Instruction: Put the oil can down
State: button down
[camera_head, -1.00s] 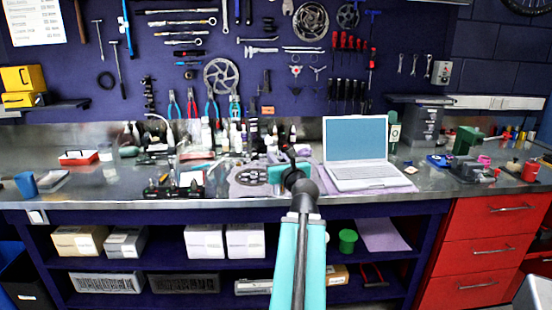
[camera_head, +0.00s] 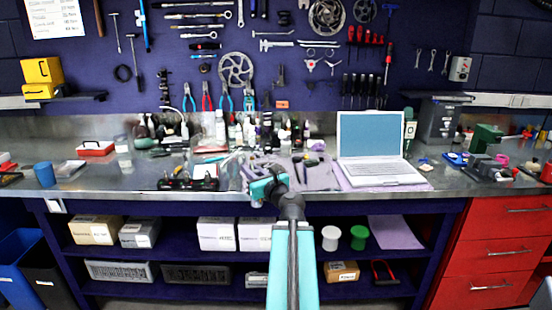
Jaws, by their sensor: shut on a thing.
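My gripper (camera_head: 266,187) is teal with a dark wrist and is seen from behind at the front edge of the steel bench (camera_head: 130,181). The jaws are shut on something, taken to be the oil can. The can is hidden behind the gripper and wrist, so its shape and tilt cannot be made out. I cannot tell whether it touches the bench.
An open laptop (camera_head: 372,150) stands right of the gripper. A dark tool tray (camera_head: 188,184) lies to the left, and several bottles (camera_head: 220,126) stand behind. A blue cup (camera_head: 44,174) is at far left. Bare steel shows between cup and tray.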

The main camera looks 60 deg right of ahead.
jog(key=w+a+f+n+y, duration=0.3)
jog(key=w+a+f+y, duration=0.15)
jog(key=a, duration=0.45)
jog(key=w+a+f+n+y, duration=0.25)
jog(key=w+a+y, duration=0.2)
jog(key=a, duration=0.45)
jog(key=w+a+f+n+y, duration=0.3)
jog(key=w+a+f+y, duration=0.15)
jog(key=a, duration=0.45)
jog(key=a+f+n+g+y, duration=0.3)
jog(key=a+y, duration=0.1)
jog(key=a, duration=0.9)
jog(key=s+a+f+n+g+y, duration=0.1)
jog(key=a+f+n+g+y, duration=0.2)
jog(key=a, duration=1)
jog(key=shift+s+a+f+n+y, duration=0.25)
jog(key=shift+a+f+n+y, duration=0.15)
jog(key=shift+n+y, duration=0.2)
